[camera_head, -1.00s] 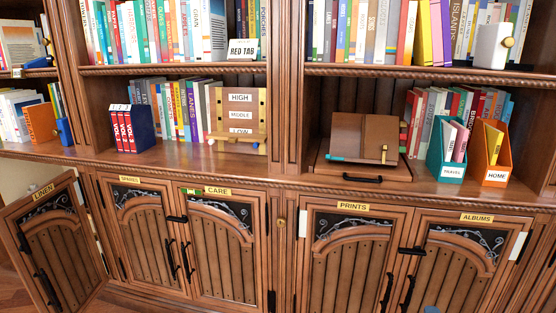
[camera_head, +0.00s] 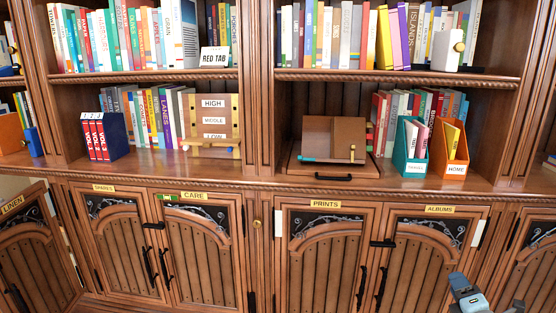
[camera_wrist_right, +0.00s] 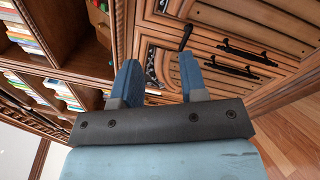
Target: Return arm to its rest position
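My right gripper (camera_head: 468,294) shows at the bottom right edge of the head view, low in front of the ALBUMS door (camera_head: 430,255); only a small grey and blue part of it is visible. In the right wrist view its two blue fingers (camera_wrist_right: 158,74) stand apart with nothing between them. It is open and empty, clear of the cabinet doors. My left gripper is in neither view.
The bookcase has a PRINTS door (camera_head: 322,260), a CARE door (camera_head: 202,250) and an outward-standing LINEN door (camera_head: 28,250). Above are a brown sloped stand (camera_head: 333,137), a teal file (camera_head: 410,160), an orange file (camera_head: 457,165) and a HIGH/MIDDLE/LOW board (camera_head: 213,118). Wooden floor (camera_wrist_right: 290,135) shows in the wrist view.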

